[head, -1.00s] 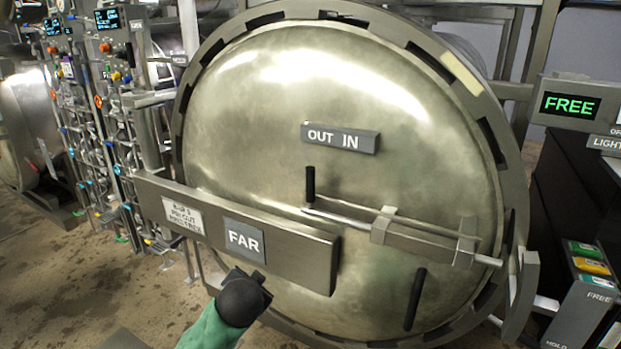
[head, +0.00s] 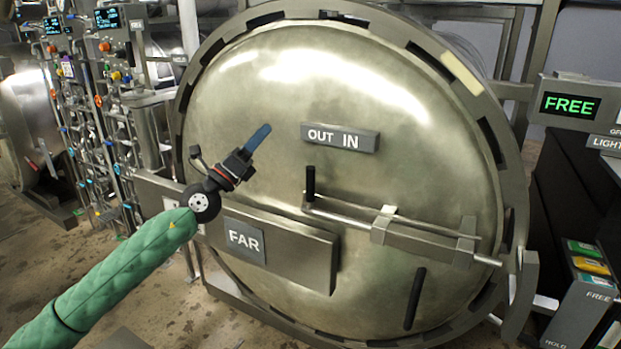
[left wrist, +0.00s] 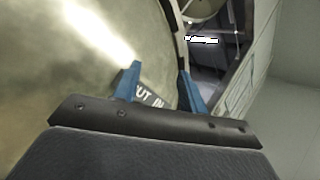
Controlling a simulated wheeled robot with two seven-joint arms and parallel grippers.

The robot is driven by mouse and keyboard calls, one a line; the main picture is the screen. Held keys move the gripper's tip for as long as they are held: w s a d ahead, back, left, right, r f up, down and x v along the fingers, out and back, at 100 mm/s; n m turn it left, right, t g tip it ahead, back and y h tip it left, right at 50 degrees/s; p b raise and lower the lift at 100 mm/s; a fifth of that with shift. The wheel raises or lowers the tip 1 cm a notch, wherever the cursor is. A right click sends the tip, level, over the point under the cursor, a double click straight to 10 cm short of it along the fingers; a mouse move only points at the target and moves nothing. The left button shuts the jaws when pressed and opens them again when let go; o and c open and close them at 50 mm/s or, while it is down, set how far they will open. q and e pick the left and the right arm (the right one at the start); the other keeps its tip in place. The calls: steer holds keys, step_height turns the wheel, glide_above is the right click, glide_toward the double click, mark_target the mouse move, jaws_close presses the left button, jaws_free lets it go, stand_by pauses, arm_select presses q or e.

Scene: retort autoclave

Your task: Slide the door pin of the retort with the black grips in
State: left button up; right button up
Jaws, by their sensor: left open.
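The retort door (head: 400,130) is a large round metal disc filling the middle of the head view. The door pin (head: 345,219) is a thin metal rod lying through a bracket (head: 410,238) on the door's lower right. A black grip (head: 310,182) stands up at the pin's left end. A second black grip (head: 415,298) sits lower on the door. My left gripper (head: 262,135) is in front of the door, up and left of the pin grip and apart from it. Its blue fingers (left wrist: 160,85) are apart and empty in the left wrist view. My right gripper is not in view.
An "OUT IN" label block (head: 341,138) sticks out of the door, right of my left gripper. A thick hinge arm marked "FAR" (head: 275,248) crosses the door's lower left. A button post (head: 580,300) stands at the right. Pipes and valves (head: 105,130) fill the left.

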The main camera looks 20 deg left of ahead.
arm_select(q)
step_height(320, 180, down, 5)
steer(key=d+m+g+h, duration=0.1)
steer(key=d+m+g, duration=0.2)
steer(key=m+g, duration=0.2)
steer(key=m+g+y, duration=0.1)
steer(key=m+g, duration=0.3)
glide_toward(307, 178)
steer(key=x, duration=0.3)
steer(key=p+x, duration=0.2)
steer(key=x, duration=0.5)
steer(key=shift+w+a+f+p, duration=0.1)
steer(key=shift+w+p, duration=0.2)
steer(key=shift+p, duration=0.05)
steer(key=shift+w+d+f, duration=0.1)
steer(key=shift+w+d, duration=0.2)
steer(key=shift+d, duration=0.1)
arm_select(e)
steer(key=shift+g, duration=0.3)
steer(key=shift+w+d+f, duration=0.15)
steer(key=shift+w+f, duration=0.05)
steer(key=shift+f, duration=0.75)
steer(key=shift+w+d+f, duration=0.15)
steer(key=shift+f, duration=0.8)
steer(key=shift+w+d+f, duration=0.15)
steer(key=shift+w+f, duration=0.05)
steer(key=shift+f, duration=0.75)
